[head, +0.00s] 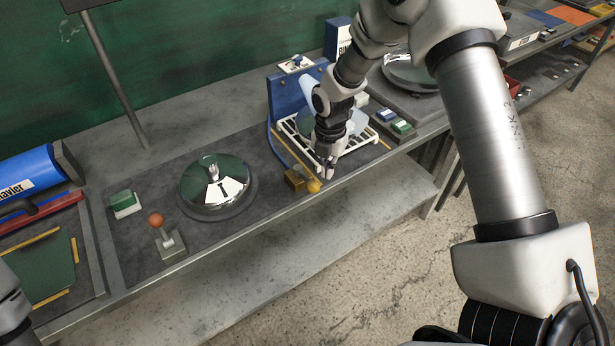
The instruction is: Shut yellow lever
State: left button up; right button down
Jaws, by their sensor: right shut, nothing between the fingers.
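The yellow lever has a yellow ball knob (313,186) beside a yellow-brown base (294,180). It sits near the front edge of the bench, in front of the white rack. My right gripper (327,174) reaches down from above with its fingers shut and empty. Its tips are right by the knob, on its right and far side. I cannot tell whether they touch it. Part of my left arm shows at the lower left edge, but its gripper is out of view.
A white rack (362,144) stands behind my right gripper, with a blue upright (285,97). To the left are a round polished dish (214,180), an orange-knobbed lever (156,220) and a green-and-white sponge (124,203). Blue and green blocks (401,127) lie right of the rack.

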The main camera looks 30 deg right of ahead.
aim_at(312, 184)
jog(key=shift+f, duration=0.15)
dwell(0.4)
notch_tip(312, 184, down, 3)
jog(key=shift+f+b, duration=0.2)
jog(key=shift+b, duration=0.65)
jog(key=shift+a, duration=0.15)
jog(key=shift+s+a, duration=0.15)
jog(key=shift+a, duration=1.25)
jog(key=shift+a+p, duration=0.3)
jog(key=shift+a, duration=0.45)
